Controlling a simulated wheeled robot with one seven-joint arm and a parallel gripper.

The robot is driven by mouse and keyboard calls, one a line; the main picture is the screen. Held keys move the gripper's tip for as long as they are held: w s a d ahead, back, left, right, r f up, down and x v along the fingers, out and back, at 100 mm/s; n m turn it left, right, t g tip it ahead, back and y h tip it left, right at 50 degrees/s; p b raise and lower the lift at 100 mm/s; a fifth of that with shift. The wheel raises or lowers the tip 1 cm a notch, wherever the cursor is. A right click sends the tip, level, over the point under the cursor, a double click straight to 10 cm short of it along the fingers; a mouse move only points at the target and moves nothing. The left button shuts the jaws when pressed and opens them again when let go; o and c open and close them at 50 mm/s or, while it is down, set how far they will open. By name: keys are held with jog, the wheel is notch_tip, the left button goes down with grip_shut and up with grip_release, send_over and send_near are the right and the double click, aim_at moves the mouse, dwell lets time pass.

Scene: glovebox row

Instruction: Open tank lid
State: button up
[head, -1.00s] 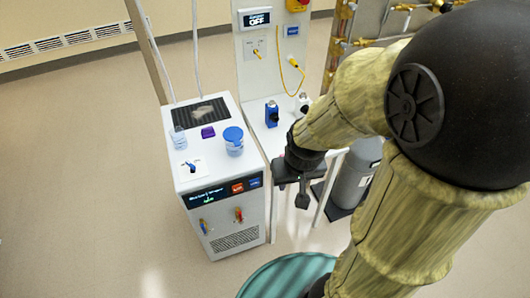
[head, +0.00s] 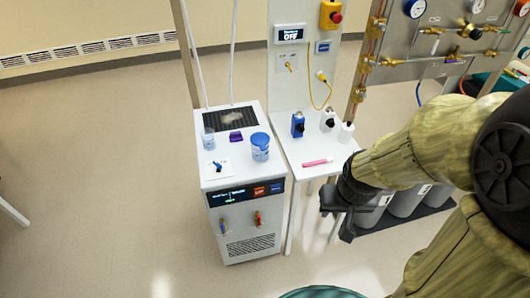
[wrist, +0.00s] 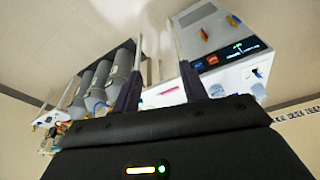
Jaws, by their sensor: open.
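A white floor-standing unit (head: 240,170) with a dark front display stands left of centre in the head view. A dark grated panel (head: 230,118) with a pale patch lies flat on its top at the back; I take this as the tank lid, but cannot be sure. My gripper (head: 345,215) is to the right of the unit, in front of the bench and apart from both. In the wrist view its two dark fingers (wrist: 160,80) are spread with nothing between them. The unit (wrist: 210,45) shows tilted at the upper right there; its top is mostly out of sight.
The unit's top also holds a blue-lidded tub (head: 260,147), a clear beaker (head: 208,138) and a purple item (head: 236,136). The bench (head: 310,150) beside it holds small bottles and a pink pen (head: 318,162). Grey cylinders (head: 408,200) stand at right.

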jog(key=w+a+f+n+t+y+b, duration=0.1)
jog(key=w+a+f+t+y+b, duration=0.1)
jog(key=w+a+f+t+b, duration=0.5)
jog(key=w+a+f+n+t+y+b, duration=0.2)
jog(key=w+a+f+t+b, duration=0.4)
jog(key=w+f+b, duration=0.4)
jog(key=shift+w+a+f+t+y+b, duration=0.2)
jog(key=shift+w+a+t+y+b, duration=0.2)
jog(key=shift+w+t+y+b, duration=0.7)
jog(key=shift+g+h, duration=0.4)
jog(key=shift+h, duration=0.1)
